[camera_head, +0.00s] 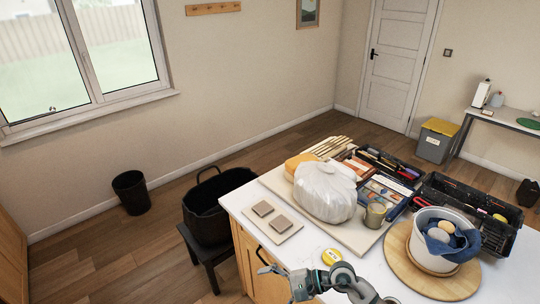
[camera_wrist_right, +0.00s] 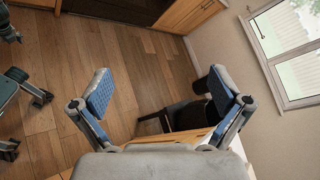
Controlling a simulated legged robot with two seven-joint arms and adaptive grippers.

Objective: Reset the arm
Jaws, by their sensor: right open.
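My right gripper (camera_wrist_right: 160,90) is open, with its two blue-padded fingers wide apart and nothing between them. In the head view the right gripper (camera_head: 274,270) is at the bottom, by the near left edge of the white table (camera_head: 318,262). Its arm comes in from the lower right, and part of the gripper is cut off by the frame. My left gripper does not show in the head view.
Left of the table, a black basket (camera_head: 212,222) stands on a dark stool (camera_head: 212,262).

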